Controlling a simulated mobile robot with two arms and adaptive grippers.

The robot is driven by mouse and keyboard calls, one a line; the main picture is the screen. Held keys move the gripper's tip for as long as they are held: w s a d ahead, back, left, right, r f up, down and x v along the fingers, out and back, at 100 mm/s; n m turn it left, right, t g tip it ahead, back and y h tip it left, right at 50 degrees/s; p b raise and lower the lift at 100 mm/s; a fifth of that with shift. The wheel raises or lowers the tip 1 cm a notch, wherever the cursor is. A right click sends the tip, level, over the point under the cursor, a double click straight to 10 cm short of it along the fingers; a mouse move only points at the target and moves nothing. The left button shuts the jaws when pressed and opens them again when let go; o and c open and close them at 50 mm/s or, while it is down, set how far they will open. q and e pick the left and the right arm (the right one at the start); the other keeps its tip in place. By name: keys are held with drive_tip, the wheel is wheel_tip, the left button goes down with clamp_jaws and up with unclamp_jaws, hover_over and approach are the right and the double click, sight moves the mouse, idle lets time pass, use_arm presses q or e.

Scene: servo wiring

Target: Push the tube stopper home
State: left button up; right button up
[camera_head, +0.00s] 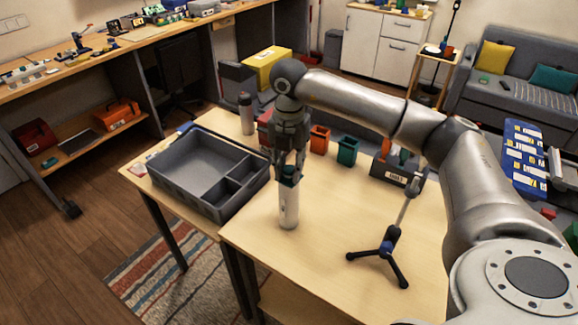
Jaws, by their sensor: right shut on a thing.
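A pale grey, upright tube (289,207) stands on the wooden table near its front edge. A dark teal stopper (289,175) sits at the top of the tube, between my fingers. My right gripper (289,168) points straight down over the tube and is shut on the stopper. How deep the stopper sits in the tube cannot be told, as the fingers partly cover it. My left gripper is not in view.
A grey compartment tray (185,195) lies left of the tube. A black tripod stand (386,247) is to the right. Behind are a grey bottle (246,114), an orange cup (319,140), a teal cup (347,151) and a dark box (397,172). Bare tabletop surrounds the tube's right side.

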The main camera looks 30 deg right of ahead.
drive_tip(key=shift+r+p, duration=1.4)
drive_tip(key=shift+r, duration=0.8)
